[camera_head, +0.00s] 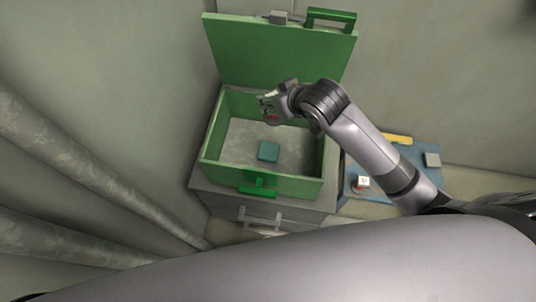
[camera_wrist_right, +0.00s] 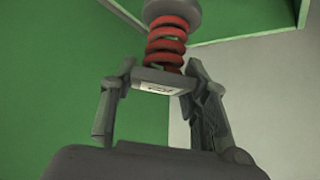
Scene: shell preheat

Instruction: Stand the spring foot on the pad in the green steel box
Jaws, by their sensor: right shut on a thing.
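The green steel box (camera_head: 214,174) stands with its lid (camera_head: 280,55) raised at the back. A teal pad (camera_head: 268,151) lies on the box floor, toward the front. My right gripper (camera_head: 268,105) is above the back part of the box, up and behind the pad. In the right wrist view it (camera_wrist_right: 160,85) is shut on the spring foot, which has a red coil (camera_wrist_right: 167,45), a grey round end and a grey plate with a pale label between the fingers. In the head view the foot is small and mostly hidden by the gripper. My left gripper is not in view.
The box stands on a grey cabinet (camera_head: 215,203) with a handle. A blue mat (camera_head: 420,178) at the right holds a small white and red item (camera_head: 362,182), a grey block (camera_head: 432,160) and a yellow item (camera_head: 398,139). Pipes (camera_head: 60,130) run along the left wall.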

